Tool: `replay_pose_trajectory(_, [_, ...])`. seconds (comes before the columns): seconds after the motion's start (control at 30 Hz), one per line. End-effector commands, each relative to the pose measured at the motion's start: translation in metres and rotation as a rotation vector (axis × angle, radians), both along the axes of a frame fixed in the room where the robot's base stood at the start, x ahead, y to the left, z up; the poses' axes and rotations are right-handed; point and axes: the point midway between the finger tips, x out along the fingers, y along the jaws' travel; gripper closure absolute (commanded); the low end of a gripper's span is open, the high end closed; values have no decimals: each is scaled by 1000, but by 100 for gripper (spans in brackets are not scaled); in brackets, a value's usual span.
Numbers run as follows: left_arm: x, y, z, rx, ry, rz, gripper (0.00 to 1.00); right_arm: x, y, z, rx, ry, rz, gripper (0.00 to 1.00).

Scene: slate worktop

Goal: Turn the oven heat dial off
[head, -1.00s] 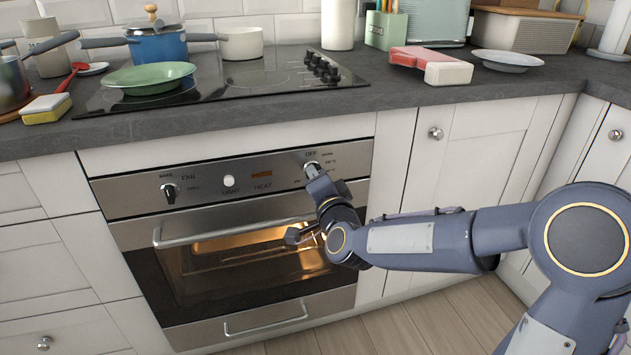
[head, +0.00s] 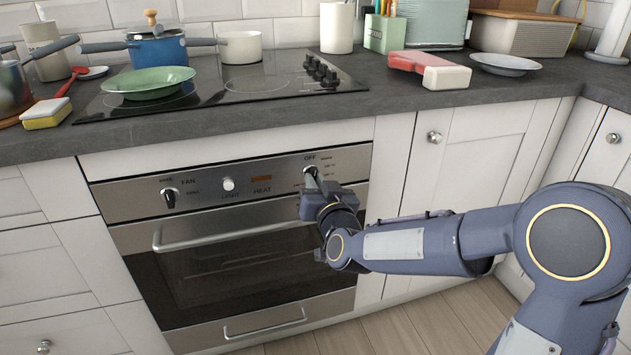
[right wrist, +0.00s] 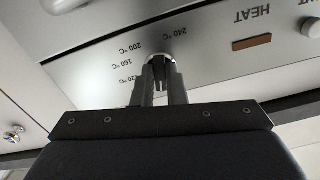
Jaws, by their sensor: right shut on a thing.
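The oven heat dial (head: 311,171) is at the right of the steel control panel (head: 220,187), below the OFF mark. My right gripper (head: 313,181) is shut on it from the front. In the right wrist view the gripper's fingers (right wrist: 160,75) close around the dial (right wrist: 160,58), with temperature marks beside it, upside down. The fingers cover much of the dial, so its exact pointing is hard to tell. The HEAT indicator (head: 262,179) looks dull orange-brown. The oven window (head: 235,265) is dark. My left gripper is not in view.
The fan dial (head: 169,197) and light button (head: 228,184) sit left on the panel. The oven door handle (head: 235,235) juts out just below. Above are the hob (head: 250,84), a blue pot (head: 158,46) and a green dish (head: 149,81). The floor in front is clear.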

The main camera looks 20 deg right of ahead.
Motion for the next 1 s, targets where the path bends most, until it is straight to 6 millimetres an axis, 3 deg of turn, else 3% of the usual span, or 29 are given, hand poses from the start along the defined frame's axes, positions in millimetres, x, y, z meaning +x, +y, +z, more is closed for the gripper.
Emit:
replay_pose_trajectory(0.4, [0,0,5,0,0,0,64,0,0,-1,-206,-3,2,100])
replay_pose_trajectory(1.0, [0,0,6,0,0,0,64,0,-1,-2,-242,-4,2,100])
